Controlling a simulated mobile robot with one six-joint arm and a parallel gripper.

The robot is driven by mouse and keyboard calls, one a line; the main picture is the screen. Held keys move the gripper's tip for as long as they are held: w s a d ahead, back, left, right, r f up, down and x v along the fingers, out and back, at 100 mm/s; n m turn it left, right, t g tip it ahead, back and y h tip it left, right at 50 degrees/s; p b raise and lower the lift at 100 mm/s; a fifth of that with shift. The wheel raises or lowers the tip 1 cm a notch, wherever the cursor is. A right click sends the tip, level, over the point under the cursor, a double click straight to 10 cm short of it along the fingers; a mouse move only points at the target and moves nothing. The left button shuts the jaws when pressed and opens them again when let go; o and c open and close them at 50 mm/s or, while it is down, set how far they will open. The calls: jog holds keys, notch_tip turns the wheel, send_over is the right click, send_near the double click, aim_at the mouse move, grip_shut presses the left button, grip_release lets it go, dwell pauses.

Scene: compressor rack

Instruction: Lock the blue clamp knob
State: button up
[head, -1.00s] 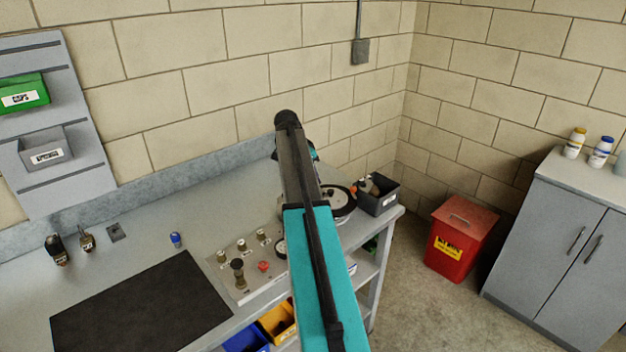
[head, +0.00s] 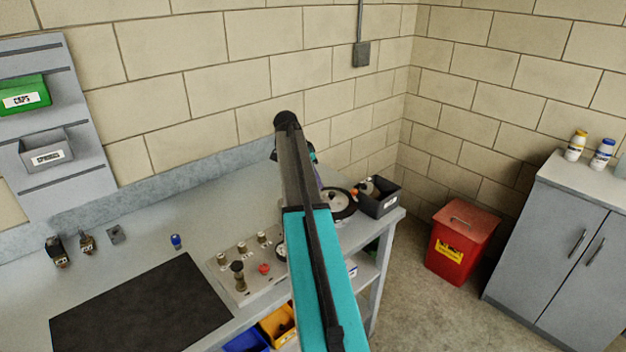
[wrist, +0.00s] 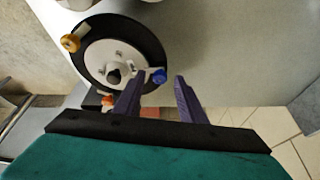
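The blue clamp knob (wrist: 158,75) shows in the wrist view at the lower right rim of a round black-and-white disc (wrist: 118,50). In the head view the disc (head: 338,203) is partly covered by my arm, and I cannot pick out the clamp knob there. My gripper (wrist: 157,80) is open, with one purple finger on each side of the blue knob in the picture. I see no finger touching the knob, and the depth between them is hard to judge. In the head view my gripper is mostly hidden behind my arm.
An orange knob (wrist: 70,43) sits on the disc's opposite rim. A dark bin (head: 379,197) stands right of the disc. A panel with several knobs (head: 249,265) lies left of my arm. A small blue item (head: 176,241) stands beside the black mat (head: 142,308).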

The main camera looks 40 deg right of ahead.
jog(key=b+v, duration=0.3)
jog(key=v, duration=1.1)
jog(key=shift+f, duration=0.1)
dwell(0.6)
